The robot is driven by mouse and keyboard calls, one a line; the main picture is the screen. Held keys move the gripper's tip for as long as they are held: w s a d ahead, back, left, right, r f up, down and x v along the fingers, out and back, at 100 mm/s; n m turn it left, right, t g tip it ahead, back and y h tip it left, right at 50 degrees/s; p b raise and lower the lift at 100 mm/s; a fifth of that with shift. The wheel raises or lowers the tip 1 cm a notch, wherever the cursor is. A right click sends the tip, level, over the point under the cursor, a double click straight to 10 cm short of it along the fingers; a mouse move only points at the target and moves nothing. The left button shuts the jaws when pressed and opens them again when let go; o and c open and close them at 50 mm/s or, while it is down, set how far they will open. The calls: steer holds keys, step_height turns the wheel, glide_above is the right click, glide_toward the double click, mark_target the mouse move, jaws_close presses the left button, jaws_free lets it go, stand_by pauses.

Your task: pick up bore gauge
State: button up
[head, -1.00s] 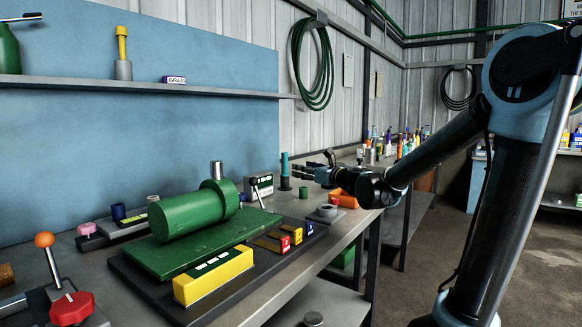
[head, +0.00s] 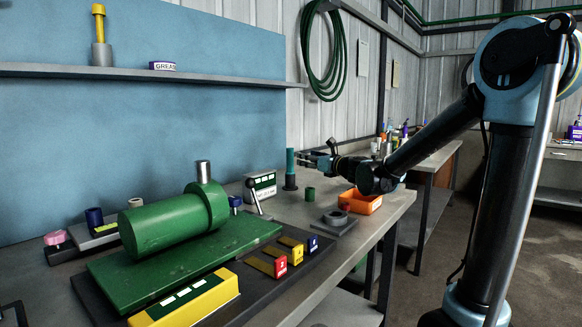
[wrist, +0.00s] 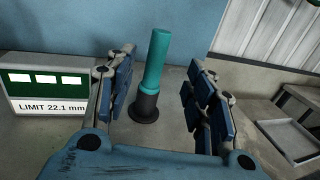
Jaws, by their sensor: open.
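The bore gauge appears to be the teal rod on a dark round base (head: 290,168), upright on the workbench near the blue back wall. In the wrist view the bore gauge (wrist: 155,65) stands beyond and between my open fingers, nearer the left finger, with its base on the bench. My gripper (head: 304,160) is open and empty, pointing left at the gauge in the head view, with its tips just right of the rod. The wrist view shows both fingers of my gripper (wrist: 160,85) apart. No contact is visible.
A display box reading "LIMIT 22.1 mm" (wrist: 45,85) stands left of the gauge. The large green cylinder (head: 165,223) fills the bench's near part.

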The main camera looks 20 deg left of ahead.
mark_target(292, 153)
steer(key=x, duration=0.6)
steer(key=shift+w+a, duration=0.2)
steer(key=shift+a, duration=0.05)
steer(key=shift+r+x, duration=0.15)
steer(key=shift+x, duration=1.25)
steer(key=shift+r+x, duration=0.15)
steer(key=shift+x, duration=1.25)
steer(key=c, duration=1.2)
